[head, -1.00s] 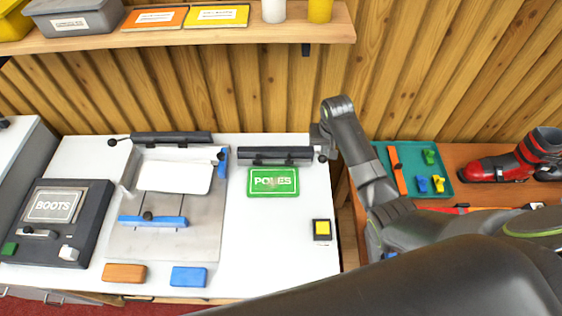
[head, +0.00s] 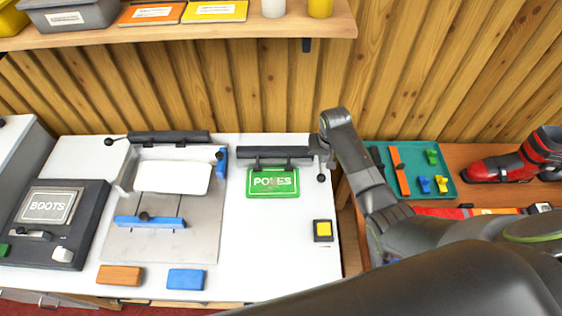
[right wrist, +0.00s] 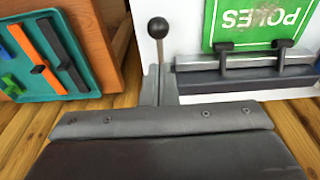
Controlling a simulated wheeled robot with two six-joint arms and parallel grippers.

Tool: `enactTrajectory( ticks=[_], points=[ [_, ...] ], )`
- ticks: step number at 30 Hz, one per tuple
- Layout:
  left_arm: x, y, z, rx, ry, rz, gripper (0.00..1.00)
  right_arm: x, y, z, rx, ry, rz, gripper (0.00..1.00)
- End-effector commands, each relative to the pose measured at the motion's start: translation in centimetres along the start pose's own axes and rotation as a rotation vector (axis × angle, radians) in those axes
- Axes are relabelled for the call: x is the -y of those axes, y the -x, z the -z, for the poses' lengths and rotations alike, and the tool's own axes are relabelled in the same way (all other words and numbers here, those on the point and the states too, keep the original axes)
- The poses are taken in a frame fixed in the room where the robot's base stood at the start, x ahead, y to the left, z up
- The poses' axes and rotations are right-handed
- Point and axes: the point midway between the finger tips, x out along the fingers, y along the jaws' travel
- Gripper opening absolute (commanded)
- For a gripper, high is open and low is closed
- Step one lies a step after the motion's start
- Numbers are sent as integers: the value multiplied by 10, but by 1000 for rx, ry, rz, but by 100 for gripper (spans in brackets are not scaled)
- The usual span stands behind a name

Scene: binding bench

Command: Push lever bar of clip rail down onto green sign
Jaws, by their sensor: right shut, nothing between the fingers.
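The clip rail (head: 275,152) is a dark bar along the back edge of the white bench, directly behind the green POLES sign (head: 272,184). Two dark clips reach over the sign's back edge; they also show in the right wrist view, with a grey strip of the rail (right wrist: 240,61). The lever's black knob (head: 321,178) hangs forward at the rail's right end, and its rod and knob (right wrist: 158,28) point towards the sign. My right gripper (head: 324,148) is shut and empty at this right end, close against the lever; contact is unclear. My left gripper is out of view.
A second rail (head: 170,137) stands behind a grey plate (head: 205,235) with a white card at left. A yellow button (head: 323,230) lies right of the sign. A teal tray (head: 445,185) and red boot (head: 495,170) are on the brown table. A shelf (head: 230,30) is above.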

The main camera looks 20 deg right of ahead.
Motion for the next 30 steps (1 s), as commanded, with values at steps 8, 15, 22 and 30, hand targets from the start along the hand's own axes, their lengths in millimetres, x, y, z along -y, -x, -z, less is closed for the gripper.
enactTrajectory(
  ticks=[8, 15, 22, 30],
  points=[
    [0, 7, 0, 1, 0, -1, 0, 0, 6, 1, 0, 0, 0, 0],
    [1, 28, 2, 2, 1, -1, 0, 0, 24, 4, 1, 0, 0, 0],
    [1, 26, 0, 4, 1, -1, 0, 0, 38, 6, -2, 0, 0, 0],
    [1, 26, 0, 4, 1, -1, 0, 0, 59, 10, -2, 0, 1, 0]
  ],
)
